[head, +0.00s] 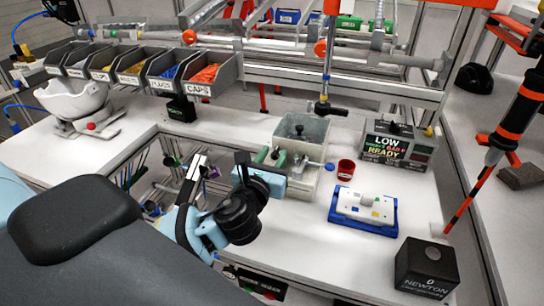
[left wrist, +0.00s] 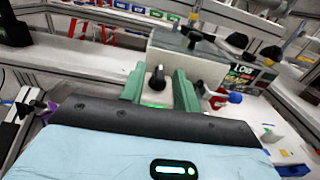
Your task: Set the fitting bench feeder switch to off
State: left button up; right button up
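The feeder (head: 302,186) is a pale grey box with a clear hopper, standing on the white bench in the head view. In the left wrist view its pale front (left wrist: 205,68) faces me and carries a black rotary switch (left wrist: 157,78). The knob looks roughly upright, and a green glow shows below it. Its label cannot be read. My left gripper (head: 278,168) is at the feeder's front. In the left wrist view its green fingers (left wrist: 158,88) stand apart on either side of the knob, with gaps visible. In the head view the gripper hides the switch. My right gripper is out of view.
A red cup (head: 346,170) and a blue tray (head: 363,226) with a white part are right of the feeder. A sign box (head: 398,145) stands behind them. A black Newton box (head: 427,268) is at front right. A tool (head: 326,105) hangs above the bench behind the feeder.

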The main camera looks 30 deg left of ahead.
pick_arm(q)
grip_shut()
